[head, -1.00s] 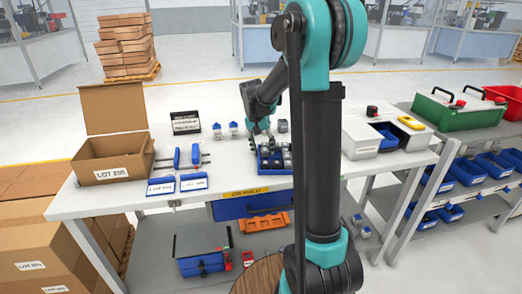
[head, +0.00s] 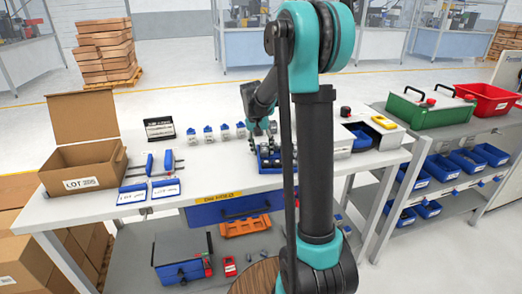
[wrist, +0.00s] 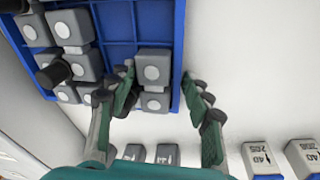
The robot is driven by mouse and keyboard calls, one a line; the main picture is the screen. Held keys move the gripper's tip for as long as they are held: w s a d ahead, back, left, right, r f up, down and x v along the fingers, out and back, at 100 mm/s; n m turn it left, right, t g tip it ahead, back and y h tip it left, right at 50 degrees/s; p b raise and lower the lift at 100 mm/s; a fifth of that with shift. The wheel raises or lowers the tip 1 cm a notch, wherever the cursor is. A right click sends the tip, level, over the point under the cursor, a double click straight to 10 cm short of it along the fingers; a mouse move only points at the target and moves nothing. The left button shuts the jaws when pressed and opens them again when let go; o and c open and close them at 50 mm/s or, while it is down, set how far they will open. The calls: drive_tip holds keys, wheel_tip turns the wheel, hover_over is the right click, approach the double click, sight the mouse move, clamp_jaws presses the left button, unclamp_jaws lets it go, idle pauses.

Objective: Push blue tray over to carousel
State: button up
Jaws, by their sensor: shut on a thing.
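The blue tray (head: 268,168) is on the white workbench, partly behind my arm. It has compartments, several of them with grey blocks, and also shows in the wrist view (wrist: 181,40). My gripper (head: 262,138) is at the tray. In the wrist view its two fingers (wrist: 162,98) straddle the tray's near right corner, one inside the compartments and one outside the wall, with a grey block (wrist: 155,70) between them. I cannot tell for sure which thing is the carousel; a grey-white unit (head: 392,138) with a blue bin and a yellow part stands right of the tray.
Several small blue-and-white labelled blocks (head: 208,134) stand in a row behind and left of the tray. An open cardboard box (head: 85,165), blue-handled tools (head: 149,163) and label cards (head: 166,188) are further left. My arm hides bench between tray and unit.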

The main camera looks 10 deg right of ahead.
drive_tip(key=shift+d, duration=0.85)
drive_tip(key=shift+d, duration=0.1)
drive_tip(key=shift+w+d, duration=0.1)
drive_tip(key=shift+w, duration=0.05)
drive_tip(key=shift+o, duration=0.5)
drive_tip(key=shift+w+d, duration=0.4)
drive_tip(key=shift+w, duration=0.2)
drive_tip(key=shift+o, duration=0.3)
drive_tip(key=o, duration=1.6)
drive_tip(key=shift+d, duration=0.25)
drive_tip(key=shift+a, duration=0.1)
drive_tip(key=shift+a, duration=0.15)
